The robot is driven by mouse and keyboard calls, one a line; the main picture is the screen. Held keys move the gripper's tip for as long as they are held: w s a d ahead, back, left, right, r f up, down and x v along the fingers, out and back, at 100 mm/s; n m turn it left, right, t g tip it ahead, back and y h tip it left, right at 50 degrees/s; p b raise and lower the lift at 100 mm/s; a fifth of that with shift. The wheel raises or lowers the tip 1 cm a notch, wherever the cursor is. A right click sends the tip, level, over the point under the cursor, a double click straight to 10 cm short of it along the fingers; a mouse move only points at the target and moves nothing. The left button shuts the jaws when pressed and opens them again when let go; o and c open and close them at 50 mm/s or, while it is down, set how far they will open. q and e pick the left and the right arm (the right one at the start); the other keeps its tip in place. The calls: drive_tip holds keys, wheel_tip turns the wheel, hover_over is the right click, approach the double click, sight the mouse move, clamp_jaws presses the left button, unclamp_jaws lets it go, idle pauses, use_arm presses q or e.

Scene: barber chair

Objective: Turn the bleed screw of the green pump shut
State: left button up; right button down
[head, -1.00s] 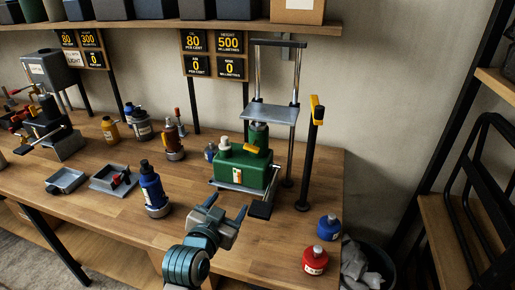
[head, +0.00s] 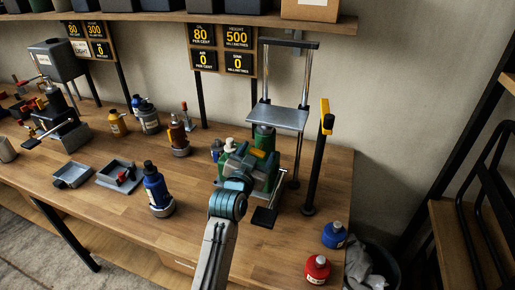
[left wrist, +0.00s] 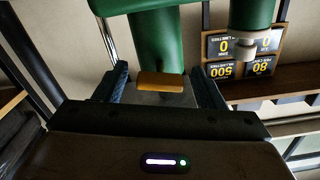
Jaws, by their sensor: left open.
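The green pump (head: 268,166) stands on the bench under the grey lifting plate, partly hidden by my left gripper (head: 238,158) and arm in the head view. In the left wrist view, the pump's green body (left wrist: 156,38) fills the top. A small yellow bar (left wrist: 161,82), which looks like the bleed screw, lies crosswise between the two fingers of my left gripper (left wrist: 163,88). The fingers are open, with a gap showing on each side of the bar. My right gripper is not in view.
A grey plate (head: 277,118) on a post frame stands over the pump. A black post with a yellow top (head: 325,110) is to its right. A blue bottle (head: 155,188) stands to the left. Blue (head: 334,236) and red (head: 317,268) bottles stand at the right edge.

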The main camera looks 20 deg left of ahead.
use_arm(q)
drive_tip(key=shift+w, duration=0.3)
drive_tip(key=shift+c, duration=0.6)
drive_tip(key=c, duration=0.9)
drive_tip(key=shift+o, duration=0.2)
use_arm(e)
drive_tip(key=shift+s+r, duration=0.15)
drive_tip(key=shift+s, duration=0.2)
